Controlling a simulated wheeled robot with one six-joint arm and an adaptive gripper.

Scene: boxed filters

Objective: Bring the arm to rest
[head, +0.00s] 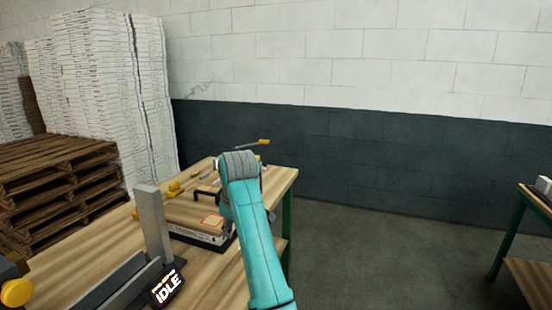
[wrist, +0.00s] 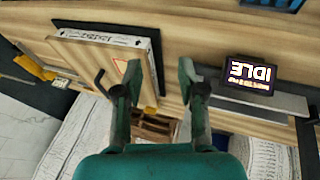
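My teal arm (head: 257,240) reaches out over the wooden workbench (head: 215,285) in the head view, its grey wrist joint near the bench's far right edge. My gripper (wrist: 157,76) shows in the wrist view with its two fingers spread apart and nothing between them. In the head view the arm hides most of the gripper. A flat box (head: 187,210) with printing on its side and a red-outlined mark on top lies on the bench, left of the arm. It also shows in the wrist view (wrist: 95,40), beside the left finger, and I cannot tell whether they touch.
A grey upright plate (head: 152,225) and a small display reading IDLE (head: 167,287) stand on the bench. Yellow-handled items (head: 175,187) lie farther back. Pallets (head: 55,185) and tall white stacks (head: 105,90) are left. Another table (head: 535,205) is right, with clear floor (head: 390,240) between.

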